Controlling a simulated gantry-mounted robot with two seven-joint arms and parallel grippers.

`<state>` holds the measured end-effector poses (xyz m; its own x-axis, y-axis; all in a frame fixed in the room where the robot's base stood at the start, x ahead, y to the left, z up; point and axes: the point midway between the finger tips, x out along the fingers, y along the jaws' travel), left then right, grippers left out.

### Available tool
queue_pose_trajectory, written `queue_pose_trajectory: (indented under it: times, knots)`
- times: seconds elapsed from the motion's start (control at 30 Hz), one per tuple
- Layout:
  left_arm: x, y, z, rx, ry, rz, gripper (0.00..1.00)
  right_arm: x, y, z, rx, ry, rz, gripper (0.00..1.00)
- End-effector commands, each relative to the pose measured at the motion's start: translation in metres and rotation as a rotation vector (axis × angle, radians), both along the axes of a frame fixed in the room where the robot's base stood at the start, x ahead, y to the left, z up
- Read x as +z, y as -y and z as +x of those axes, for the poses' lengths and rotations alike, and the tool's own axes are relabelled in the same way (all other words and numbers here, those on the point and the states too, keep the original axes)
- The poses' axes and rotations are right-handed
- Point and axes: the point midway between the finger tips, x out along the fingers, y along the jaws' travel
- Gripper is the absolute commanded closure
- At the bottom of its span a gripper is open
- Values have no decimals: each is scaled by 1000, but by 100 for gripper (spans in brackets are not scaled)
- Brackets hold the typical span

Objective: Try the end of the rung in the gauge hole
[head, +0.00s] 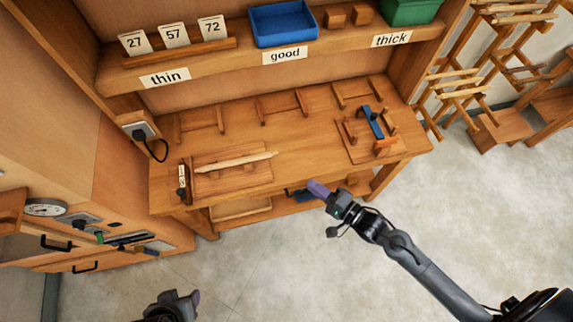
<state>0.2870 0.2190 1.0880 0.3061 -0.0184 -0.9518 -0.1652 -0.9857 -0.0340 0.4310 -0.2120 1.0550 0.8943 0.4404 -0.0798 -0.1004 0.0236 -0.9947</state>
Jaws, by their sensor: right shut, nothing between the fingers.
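A pale rung (236,161) with tapered ends lies across a wooden board (215,184) on the left of the bench. A small dark upright block with a white label (183,178) stands at the board's left side; it may be the gauge, but I cannot make out its hole. My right gripper (316,187) is shut and empty, in front of the bench's front edge, to the right of the rung and apart from it. My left gripper (180,298) is low at the bottom edge, far from the rung; its fingers are too unclear to read.
Several wooden frames lie at the bench's back. The shelf above holds a blue bin (284,24), a green bin (410,10) and number cards (173,35). The floor in front is clear.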

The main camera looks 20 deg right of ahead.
Motion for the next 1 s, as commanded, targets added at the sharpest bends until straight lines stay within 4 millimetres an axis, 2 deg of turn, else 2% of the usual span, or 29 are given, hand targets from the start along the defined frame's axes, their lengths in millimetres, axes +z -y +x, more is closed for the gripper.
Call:
queue_pose_trajectory:
  times: [0.03,0.23,0.43,0.53,0.7,1.0]
  knots:
    - [-40,0,0,0,-2,0,44,-44,14,3,31,13,54,100]
    - [-111,0,0,0,-3,0,44,-120,70,11,137,46,175,100]
    - [-172,0,0,0,-2,0,44,-183,130,31,160,53,80,100]
    - [-195,0,0,0,-2,0,44,-198,149,43,158,60,31,100]
    - [-218,0,0,0,-1,0,44,-204,161,57,168,88,-9,100]
    - [-226,0,0,0,1,0,44,-203,156,73,169,105,-15,100]
